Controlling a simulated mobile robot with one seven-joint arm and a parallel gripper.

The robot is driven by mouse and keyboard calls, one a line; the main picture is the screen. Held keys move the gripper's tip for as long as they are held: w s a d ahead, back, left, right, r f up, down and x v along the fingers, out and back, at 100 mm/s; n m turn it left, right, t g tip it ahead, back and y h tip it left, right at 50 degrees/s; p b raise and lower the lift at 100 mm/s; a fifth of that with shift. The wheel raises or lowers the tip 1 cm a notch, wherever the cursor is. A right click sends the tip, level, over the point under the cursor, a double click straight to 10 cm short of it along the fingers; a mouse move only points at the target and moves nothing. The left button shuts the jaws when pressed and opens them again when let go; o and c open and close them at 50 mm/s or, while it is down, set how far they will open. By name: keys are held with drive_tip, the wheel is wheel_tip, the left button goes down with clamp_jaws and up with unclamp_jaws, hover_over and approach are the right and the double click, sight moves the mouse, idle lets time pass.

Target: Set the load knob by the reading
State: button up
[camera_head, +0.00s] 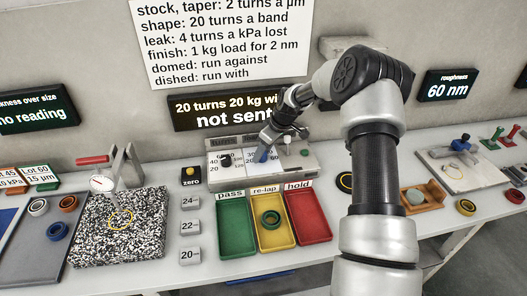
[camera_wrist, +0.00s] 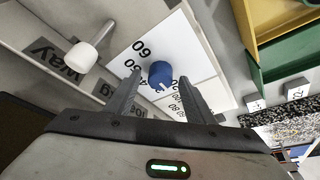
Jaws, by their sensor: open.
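The blue load knob (camera_wrist: 160,72) sits on a white dial plate with printed numbers, partly hidden by my fingers. It also shows on the grey console (camera_head: 305,160) in the head view (camera_head: 262,156). My gripper (camera_wrist: 160,82) is open, its fingertips on either side of the blue knob; I cannot tell if they touch it. In the head view my gripper (camera_head: 266,140) comes down over the console from the upper right. The roughness display (camera_head: 447,86) reads 60 nm. The rule sign (camera_head: 222,35) says finish: 1 kg load for 2 nm. The console display (camera_head: 230,112) shows 20 turns, 20 kg, not sent.
A black knob (camera_head: 226,160) stands left on the console. A white-tipped lever (camera_wrist: 82,56) stands near my gripper. Green (camera_head: 236,228), yellow (camera_head: 272,240) and red (camera_head: 308,222) trays lie in front, the yellow holding a green ring. A speckled plate (camera_head: 120,235) lies left.

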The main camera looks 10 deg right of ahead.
drive_tip(key=c, duration=1.1)
drive_tip(key=shift+o, duration=0.2)
drive_tip(key=shift+b, duration=0.3)
drive_tip(key=m+b, duration=0.1)
drive_tip(key=m+h, duration=0.1)
drive_tip(key=m, duration=0.1)
drive_tip(key=shift+a+f+t+b, duration=0.15)
drive_tip(key=shift+t+b, duration=0.25)
drive_tip(key=m+h+b, duration=0.1)
drive_tip(key=m, duration=0.2)
drive_tip(key=shift+s+a+b, duration=0.1)
drive_tip(key=shift+b, duration=0.2)
drive_tip(key=shift+m+t+h+b, duration=0.3)
drive_tip(key=shift+m+h, duration=0.2)
drive_tip(key=shift+m, duration=0.8)
drive_tip(key=o, duration=1.1)
drive_tip(key=shift+c, duration=0.2)
